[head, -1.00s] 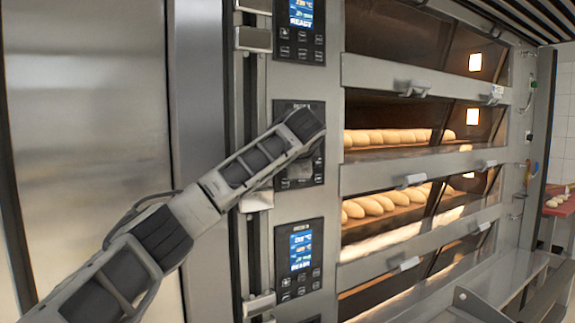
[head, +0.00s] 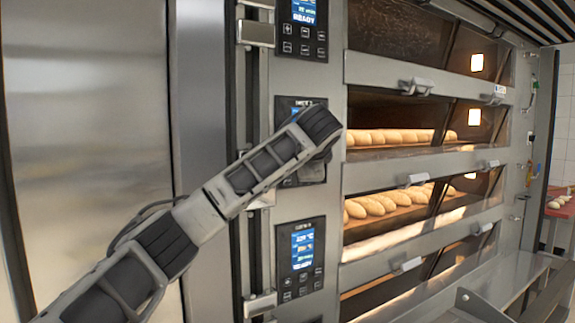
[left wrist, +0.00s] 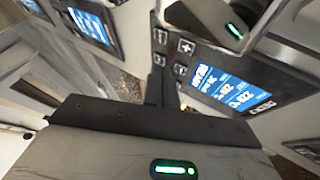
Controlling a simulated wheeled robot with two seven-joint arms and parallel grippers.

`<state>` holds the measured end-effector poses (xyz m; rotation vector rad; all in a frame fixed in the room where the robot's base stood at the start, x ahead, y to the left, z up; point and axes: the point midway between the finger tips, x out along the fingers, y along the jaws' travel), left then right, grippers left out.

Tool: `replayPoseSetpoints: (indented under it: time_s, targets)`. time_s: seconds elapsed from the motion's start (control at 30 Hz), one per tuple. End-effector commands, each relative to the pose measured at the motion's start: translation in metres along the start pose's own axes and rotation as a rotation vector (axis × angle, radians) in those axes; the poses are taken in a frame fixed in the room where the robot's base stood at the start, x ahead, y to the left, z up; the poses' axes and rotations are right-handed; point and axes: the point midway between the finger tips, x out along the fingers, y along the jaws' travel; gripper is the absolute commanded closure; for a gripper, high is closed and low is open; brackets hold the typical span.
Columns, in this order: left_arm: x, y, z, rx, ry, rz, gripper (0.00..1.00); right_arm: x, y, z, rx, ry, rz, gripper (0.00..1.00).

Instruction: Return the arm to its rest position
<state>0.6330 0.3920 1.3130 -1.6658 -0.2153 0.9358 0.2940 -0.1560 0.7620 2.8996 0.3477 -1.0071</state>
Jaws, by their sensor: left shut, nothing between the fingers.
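My left arm (head: 265,162) comes in from the lower left of the head view and reaches up to the right. Its wrist end is in front of the oven's middle control panel (head: 288,110) and covers most of it. The fingers are hidden there. In the left wrist view my left gripper (left wrist: 166,88) shows as a grey body with a green light and dark fingers, shut and empty. Lit control panels (left wrist: 235,85) are close around it. My right gripper is in neither view.
The deck oven (head: 395,175) fills the right side, with loaves (head: 372,206) behind glass doors and handles (head: 418,87) sticking out. A lower lit panel (head: 301,252) is below the arm. A steel door (head: 85,110) stands at left. A red tray (head: 560,204) is far right.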

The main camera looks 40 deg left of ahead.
Motion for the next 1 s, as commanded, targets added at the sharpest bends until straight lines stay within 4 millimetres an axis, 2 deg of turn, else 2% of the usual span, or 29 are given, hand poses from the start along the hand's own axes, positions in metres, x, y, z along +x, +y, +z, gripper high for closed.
replayPoseSetpoints:
  time_s: [0.43, 0.57, 0.67, 0.77, 0.8, 0.87, 0.9, 0.97, 1.0]
  targets:
    - [0.0, 0.001, -0.001, 0.001, 0.001, 0.001, 1.0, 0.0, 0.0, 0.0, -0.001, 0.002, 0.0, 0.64]
    - [0.006, 0.016, -0.011, 0.011, 0.023, 0.01, 1.0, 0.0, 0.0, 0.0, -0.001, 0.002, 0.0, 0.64]
    - [0.019, 0.055, -0.036, 0.032, 0.082, 0.035, 1.0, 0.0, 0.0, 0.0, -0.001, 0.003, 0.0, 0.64]
    - [0.034, 0.116, -0.068, 0.045, 0.176, 0.078, 1.0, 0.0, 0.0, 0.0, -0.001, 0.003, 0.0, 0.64]
    - [0.038, 0.144, -0.08, 0.043, 0.219, 0.102, 1.0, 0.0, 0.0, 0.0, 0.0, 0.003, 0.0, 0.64]
    - [0.043, 0.187, -0.097, 0.034, 0.283, 0.14, 1.0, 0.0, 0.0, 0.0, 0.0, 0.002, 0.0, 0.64]
    - [0.044, 0.216, -0.106, 0.024, 0.324, 0.17, 1.0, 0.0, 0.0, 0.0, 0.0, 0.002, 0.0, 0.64]
    - [0.043, 0.261, -0.117, 0.0, 0.384, 0.216, 1.0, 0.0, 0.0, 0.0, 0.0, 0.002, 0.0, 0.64]
    - [0.042, 0.291, -0.122, -0.021, 0.422, 0.252, 1.0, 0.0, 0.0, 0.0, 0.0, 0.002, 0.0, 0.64]
